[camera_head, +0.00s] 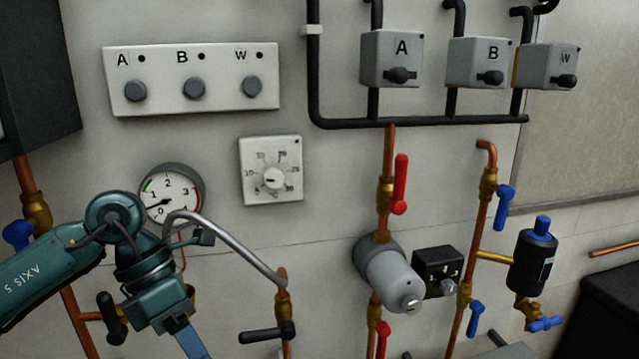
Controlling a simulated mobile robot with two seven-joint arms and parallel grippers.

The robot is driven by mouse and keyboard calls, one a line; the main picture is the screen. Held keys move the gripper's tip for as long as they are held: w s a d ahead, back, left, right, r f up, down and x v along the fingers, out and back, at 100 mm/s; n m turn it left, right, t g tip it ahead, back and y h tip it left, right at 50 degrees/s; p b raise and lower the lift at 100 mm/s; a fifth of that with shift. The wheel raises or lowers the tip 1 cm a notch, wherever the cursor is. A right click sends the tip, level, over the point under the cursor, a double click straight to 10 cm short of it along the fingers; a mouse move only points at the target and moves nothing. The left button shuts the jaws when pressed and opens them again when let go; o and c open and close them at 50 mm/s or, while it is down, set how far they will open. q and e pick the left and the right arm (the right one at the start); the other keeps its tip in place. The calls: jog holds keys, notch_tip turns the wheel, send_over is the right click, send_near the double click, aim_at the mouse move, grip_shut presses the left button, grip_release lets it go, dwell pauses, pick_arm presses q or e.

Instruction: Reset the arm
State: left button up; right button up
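My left arm (50,275), teal and marked AXIS 5, comes in from the left and bends down at its wrist in front of the wall piping. My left gripper (165,305) points down near the bottom edge. Its fingertips do not show clearly, so I cannot tell whether it is open or holds anything. The wrist is just below the round pressure gauge (172,194) and overlaps the end of a curved silver hose (232,243); I cannot tell whether they touch. My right arm and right gripper are out of view.
A black-handled valve (268,333) is right of the wrist. The wall carries a panel with A, B and W knobs (190,80), a thermostat dial (271,170), red-handled (400,185) and blue-handled valves (504,205), and a grey pump (390,275). A dark box (610,310) stands at lower right.

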pick_arm(q)
jog(key=s+d+r+n+g+h, duration=0.1)
jog(key=s+d+n+h, duration=0.15)
jog(key=d+h, duration=0.5)
jog(key=s+d+r+n+h, duration=0.1)
jog(key=s+d+n+h, duration=0.1)
jog(key=d+n+h, duration=0.4)
jog(key=w+a+f+n+t+y, duration=0.25)
jog(key=f+n+t, duration=0.25)
jog(key=n+t, duration=0.3)
jog(key=w+a+f+n+t+y, duration=0.15)
jog(key=f+n+t+y, duration=0.3)
jog(key=n, duration=0.55)
jog(key=w+a+f+n+t+y, duration=0.2)
jog(key=a+f+n+t, duration=0.1)
jog(key=f+n+t, duration=0.45)
jog(key=s+a+f+n+g+y, duration=0.2)
jog(key=s+f+n+g+y, duration=0.1)
jog(key=s+f, duration=0.3)
jog(key=s+a+f+n+g+y, duration=0.3)
jog(key=s+f+n, duration=0.3)
jog(key=f, duration=0.4)
jog(key=shift+s+n+g, duration=0.3)
jog(key=shift+s, duration=0.15)
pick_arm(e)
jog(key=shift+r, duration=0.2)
